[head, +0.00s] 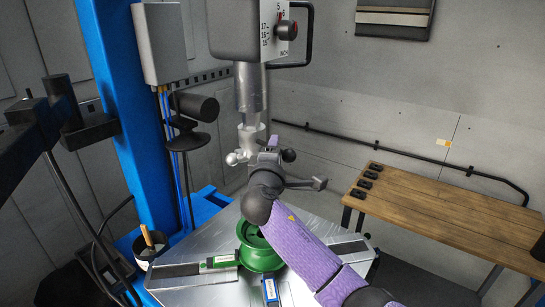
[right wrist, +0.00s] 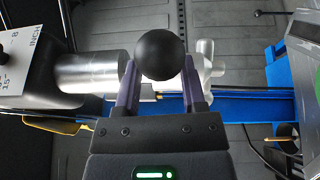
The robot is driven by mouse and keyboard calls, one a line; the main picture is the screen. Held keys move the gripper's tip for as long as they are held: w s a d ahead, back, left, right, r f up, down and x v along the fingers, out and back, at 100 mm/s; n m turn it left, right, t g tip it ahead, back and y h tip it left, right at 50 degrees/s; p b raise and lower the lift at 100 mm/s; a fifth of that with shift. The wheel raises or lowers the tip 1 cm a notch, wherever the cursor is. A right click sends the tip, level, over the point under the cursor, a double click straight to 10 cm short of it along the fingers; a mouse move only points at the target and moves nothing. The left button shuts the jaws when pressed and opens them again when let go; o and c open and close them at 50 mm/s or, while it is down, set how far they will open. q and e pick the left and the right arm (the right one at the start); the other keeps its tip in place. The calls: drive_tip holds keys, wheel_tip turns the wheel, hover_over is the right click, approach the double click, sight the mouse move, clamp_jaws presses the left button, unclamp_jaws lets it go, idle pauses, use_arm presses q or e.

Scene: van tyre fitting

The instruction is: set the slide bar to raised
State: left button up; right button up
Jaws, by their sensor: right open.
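The slide bar (head: 250,88) is a silver vertical cylinder hanging from the grey scale box (head: 240,30), with a metal mount head (head: 247,150) at its lower end. In the right wrist view the slide bar (right wrist: 88,72) shows sideways. My right gripper (head: 274,150) is beside the lower end of the bar. In the right wrist view a black ball knob (right wrist: 160,54) sits between its two open purple fingers, with the right gripper (right wrist: 160,72) not closed on it. Whether the fingers touch the knob I cannot tell. My left gripper is not in view.
A green wheel rim (head: 258,246) stands on the grey turntable (head: 205,255) under the bar. The blue column (head: 118,110) stands at the left. A wooden bench (head: 440,215) with several small black items is at the right. A red-marked dial (head: 286,29) is on the scale box.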

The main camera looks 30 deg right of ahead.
drive_tip(key=p+v, duration=0.1)
drive_tip(key=v, duration=0.7)
drive_tip(key=shift+s+a, duration=0.2)
drive_tip(key=shift+s, duration=0.05)
